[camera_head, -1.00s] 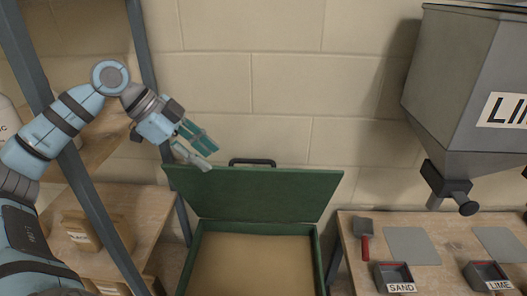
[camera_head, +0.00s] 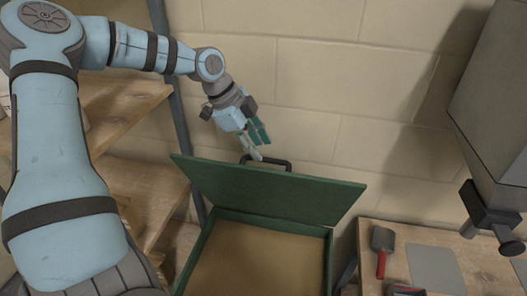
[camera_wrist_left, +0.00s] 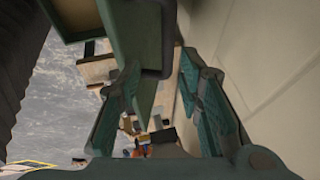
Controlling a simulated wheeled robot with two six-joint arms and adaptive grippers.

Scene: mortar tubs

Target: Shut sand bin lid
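The green sand bin (camera_head: 207,250) stands open in the head view, with sand (camera_head: 258,262) inside. Its green lid (camera_head: 265,190) is raised and leans back near the wall. A dark handle (camera_head: 283,163) sits on the lid's top edge. My left gripper (camera_head: 258,145) points down just behind the lid's top edge, at the handle's left end; I cannot tell whether it touches. In the left wrist view its teal fingers (camera_wrist_left: 165,110) are apart with no clear grip on anything. The lid (camera_wrist_left: 140,35) and dark handle (camera_wrist_left: 167,40) show just beyond them. My right gripper is out of view.
A block wall (camera_head: 300,60) is close behind the lid. Wooden shelves (camera_head: 140,195) stand left of the bin. A grey hopper (camera_head: 495,100) with a dark outlet hangs at right, above a bench (camera_head: 395,240) with a red-handled scoop (camera_head: 382,250).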

